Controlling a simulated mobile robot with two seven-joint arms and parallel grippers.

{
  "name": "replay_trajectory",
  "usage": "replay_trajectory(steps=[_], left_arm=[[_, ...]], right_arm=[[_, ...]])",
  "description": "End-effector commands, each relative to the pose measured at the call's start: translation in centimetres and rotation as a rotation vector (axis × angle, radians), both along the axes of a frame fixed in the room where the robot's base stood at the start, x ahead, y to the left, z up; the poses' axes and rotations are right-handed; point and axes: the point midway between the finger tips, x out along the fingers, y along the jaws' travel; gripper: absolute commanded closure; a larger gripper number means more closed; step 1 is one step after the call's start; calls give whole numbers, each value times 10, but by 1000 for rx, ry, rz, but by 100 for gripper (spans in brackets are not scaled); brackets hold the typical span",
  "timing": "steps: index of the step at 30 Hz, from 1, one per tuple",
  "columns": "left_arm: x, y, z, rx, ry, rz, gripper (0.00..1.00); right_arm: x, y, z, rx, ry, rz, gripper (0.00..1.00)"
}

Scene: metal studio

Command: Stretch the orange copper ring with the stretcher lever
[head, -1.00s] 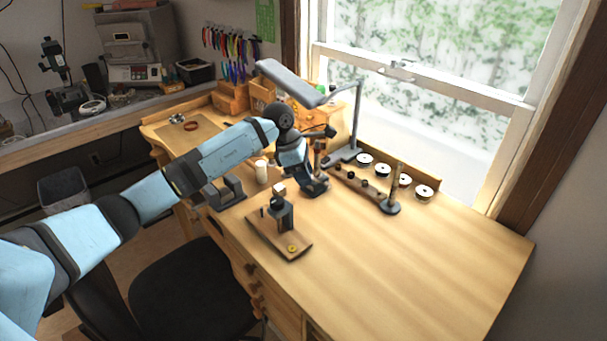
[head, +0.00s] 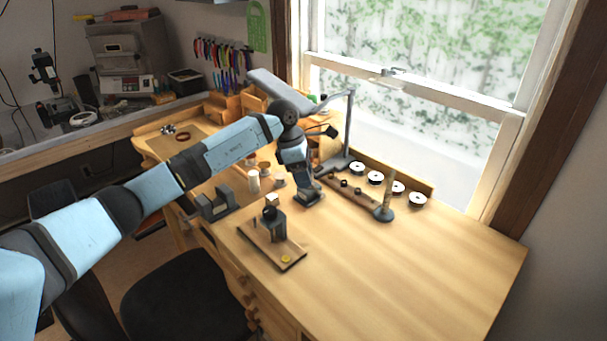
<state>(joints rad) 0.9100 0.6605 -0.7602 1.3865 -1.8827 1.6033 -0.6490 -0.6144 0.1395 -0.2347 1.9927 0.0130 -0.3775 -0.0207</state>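The stretcher is a dark metal post (head: 273,224) on a flat wooden board (head: 262,246) near the bench's left edge. A small yellow round piece (head: 286,259) lies at the board's near end; I cannot tell if it is a ring. A reddish-brown ring shape (head: 183,136) lies at the back left of the bench. I cannot tell which is the orange copper ring. My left gripper (head: 311,196) points down, low over the bench, just behind and right of the stretcher post. Its fingers are dark and too small to read. My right gripper is not in view.
A dark block-like tool (head: 215,204) and a white cylinder (head: 253,182) stand left of my gripper. A wooden strip with a post on a round base (head: 384,214), several white-topped spools (head: 417,199) and a lamp (head: 349,130) stand behind right. The right bench is clear.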

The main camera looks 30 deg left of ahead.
Motion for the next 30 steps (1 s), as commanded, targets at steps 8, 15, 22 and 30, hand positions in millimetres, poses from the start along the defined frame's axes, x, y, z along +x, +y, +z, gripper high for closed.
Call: replay_trajectory(steps=[8, 15, 22, 30], left_arm=[[0, 8, 23, 1, -4, -1, 48], [-2, 26, 75, 1, -4, 1, 48], [-4, 38, 115, 0, -2, -1, 48], [-5, 43, 130, 0, 1, 0, 48]], right_arm=[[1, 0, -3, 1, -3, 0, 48], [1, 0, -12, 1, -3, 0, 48], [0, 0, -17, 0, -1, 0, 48], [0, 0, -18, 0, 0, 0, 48]])
